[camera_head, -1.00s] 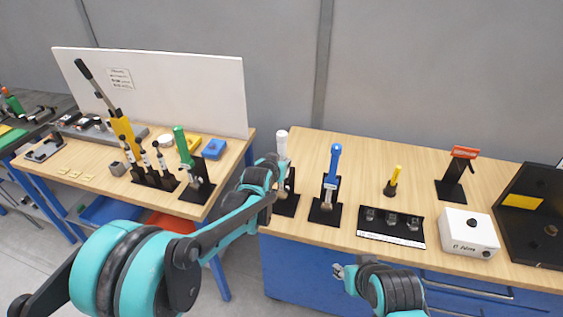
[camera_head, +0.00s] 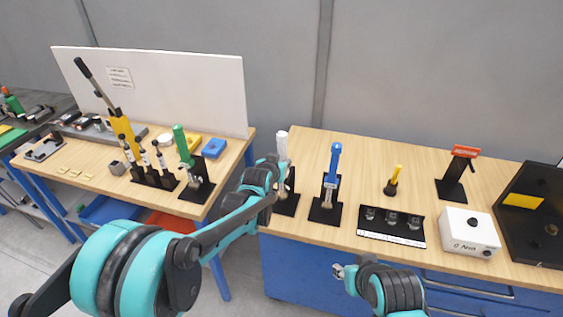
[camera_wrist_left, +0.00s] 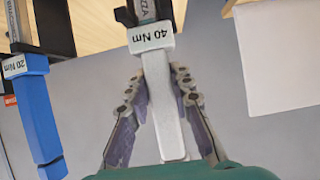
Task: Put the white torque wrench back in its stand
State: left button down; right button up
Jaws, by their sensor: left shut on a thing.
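The white torque wrench (camera_head: 282,145) is upright, handle up, over its black stand (camera_head: 288,208) at the left end of the right-hand table. My left gripper (camera_head: 275,165) is at its handle. In the left wrist view, my left gripper (camera_wrist_left: 160,108) is shut on the white handle (camera_wrist_left: 163,95), below the "40 Nm" label. The wrench's lower part is largely hidden by my gripper in the head view, so I cannot tell whether it sits fully in the stand. My right gripper (camera_head: 341,272) is in front of the table, away from the wrench; its jaw state is unclear.
A blue torque wrench (camera_head: 334,160) stands in its own black stand just right, labelled "20 Nm" in the left wrist view (camera_wrist_left: 38,110). A green-handled one (camera_head: 182,145) stands on the left table. A yellow-handled tool (camera_head: 396,177) and white box (camera_head: 469,233) are farther right.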

pick_arm(q)
jog(key=shift+f+b, duration=0.3)
jog(key=shift+f, duration=0.15)
jog(key=c, duration=1.3)
grip_release()
jog(key=shift+o, duration=0.2)
jog(key=shift+s, duration=0.1)
jog(key=v, duration=1.2)
jog(key=s+a+f+n+g+y+b, duration=0.1)
jog(key=s+a+f, duration=0.2)
jog(key=s+a, duration=0.3)
jog(key=s+a+f+n+g+y+b, duration=0.1)
jog(key=s+a+f, duration=0.3)
jog(key=s, duration=0.8)
jog(key=s+a+f+n+g+y+b, duration=0.1)
jog(key=s+a+f+g, duration=0.1)
jog(key=s+a, duration=0.5)
jog(key=shift+s+a+f+n+g+y, duration=0.35)
jog(key=shift+s+f, duration=0.5)
jog(key=shift+s, duration=0.35)
